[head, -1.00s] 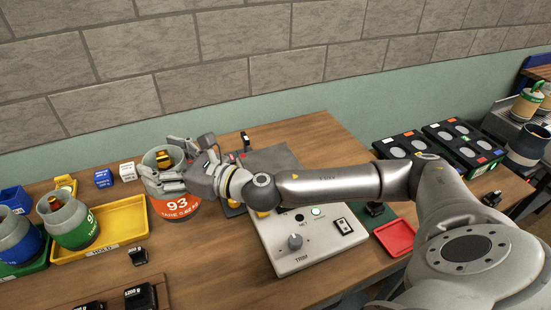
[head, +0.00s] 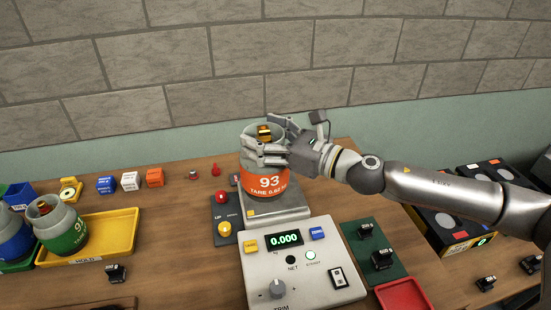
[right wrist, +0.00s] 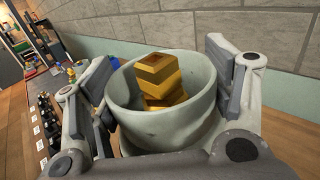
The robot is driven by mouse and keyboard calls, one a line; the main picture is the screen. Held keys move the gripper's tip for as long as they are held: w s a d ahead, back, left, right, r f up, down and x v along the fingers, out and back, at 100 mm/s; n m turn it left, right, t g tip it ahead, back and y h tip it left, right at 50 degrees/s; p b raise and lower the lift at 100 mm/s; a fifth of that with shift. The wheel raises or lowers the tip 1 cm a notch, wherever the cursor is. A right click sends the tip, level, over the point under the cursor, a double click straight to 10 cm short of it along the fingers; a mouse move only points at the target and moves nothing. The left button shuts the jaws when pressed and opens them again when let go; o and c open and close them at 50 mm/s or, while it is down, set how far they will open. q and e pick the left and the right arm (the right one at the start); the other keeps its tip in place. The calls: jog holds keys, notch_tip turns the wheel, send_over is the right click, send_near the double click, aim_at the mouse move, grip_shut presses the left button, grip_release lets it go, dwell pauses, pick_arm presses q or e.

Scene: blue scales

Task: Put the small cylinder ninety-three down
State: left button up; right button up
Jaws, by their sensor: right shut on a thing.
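The small cylinder ninety-three (head: 268,181) is grey with an orange band reading 93 and TARE. It is upright, at the scale's grey weighing plate (head: 283,212); I cannot tell whether its base touches the plate. My right gripper (head: 266,153) is shut around its upper collar. In the right wrist view the cylinder's collar (right wrist: 160,122) sits between my two fingers (right wrist: 158,100), with a brass valve (right wrist: 160,78) inside it. The scale's display (head: 284,240) reads 0.000. My left gripper is not in view.
The scale's control box (head: 300,270) stands in front of the plate, with a button panel (head: 224,218) to its left. A yellow tray (head: 110,232) and a green cylinder 91 (head: 62,228) are at the left. A red tray (head: 404,295) and black weights are at the right.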

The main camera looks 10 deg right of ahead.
jog(key=w, duration=0.1)
jog(key=w+d+f, duration=0.1)
jog(key=w, duration=0.1)
jog(key=shift+w+d+f, duration=0.15)
jog(key=shift+w+f, duration=0.05)
jog(key=shift+f, duration=0.1)
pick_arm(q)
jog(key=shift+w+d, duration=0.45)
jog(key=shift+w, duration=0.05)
pick_arm(e)
jog(key=w+d+f, duration=0.2)
jog(key=w+f, duration=0.3)
jog(key=f, duration=0.4)
jog(key=shift+w, duration=0.15)
jog(key=shift+f, duration=0.2)
jog(key=o, duration=2)
jog(key=shift+d+f, duration=0.1)
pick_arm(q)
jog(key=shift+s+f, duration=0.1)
pick_arm(e)
jog(key=shift+o, duration=0.4)
